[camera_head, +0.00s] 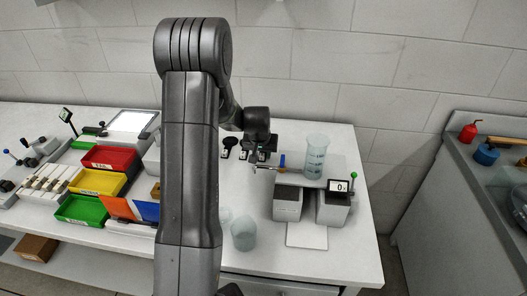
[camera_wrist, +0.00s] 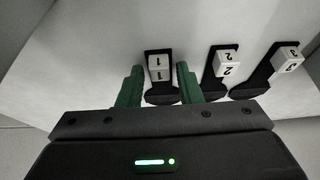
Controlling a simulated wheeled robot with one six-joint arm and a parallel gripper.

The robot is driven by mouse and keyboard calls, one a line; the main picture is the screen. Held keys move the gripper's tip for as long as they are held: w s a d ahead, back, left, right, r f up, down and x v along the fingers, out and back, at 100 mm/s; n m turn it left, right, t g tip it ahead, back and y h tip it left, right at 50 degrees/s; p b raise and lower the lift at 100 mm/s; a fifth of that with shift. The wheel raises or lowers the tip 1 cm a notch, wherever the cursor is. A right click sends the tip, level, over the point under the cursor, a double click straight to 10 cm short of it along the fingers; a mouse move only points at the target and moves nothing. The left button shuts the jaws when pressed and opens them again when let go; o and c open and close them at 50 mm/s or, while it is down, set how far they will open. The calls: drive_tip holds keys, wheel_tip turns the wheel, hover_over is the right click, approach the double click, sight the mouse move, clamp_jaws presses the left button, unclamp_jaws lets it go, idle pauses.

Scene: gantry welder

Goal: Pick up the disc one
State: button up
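The piece marked 1 (camera_wrist: 159,92) is a dark part with a white block numbered 1 on it, in the middle of the wrist view. My gripper (camera_wrist: 160,68) is open, with one green finger on each side of this piece. I cannot tell whether the fingers touch it. In the head view my gripper (camera_head: 258,155) is over the back of the white table, near a few dark numbered pieces (camera_head: 228,143); which one is number 1 cannot be told there.
Similar pieces marked 2 (camera_wrist: 222,72) and 3 (camera_wrist: 270,72) stand to the right in the wrist view. Red (camera_head: 108,160), yellow and green bins are left.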

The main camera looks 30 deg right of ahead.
drive_tip(key=c, duration=0.6)
drive_tip(key=shift+o, duration=0.2)
drive_tip(key=shift+r, duration=0.1)
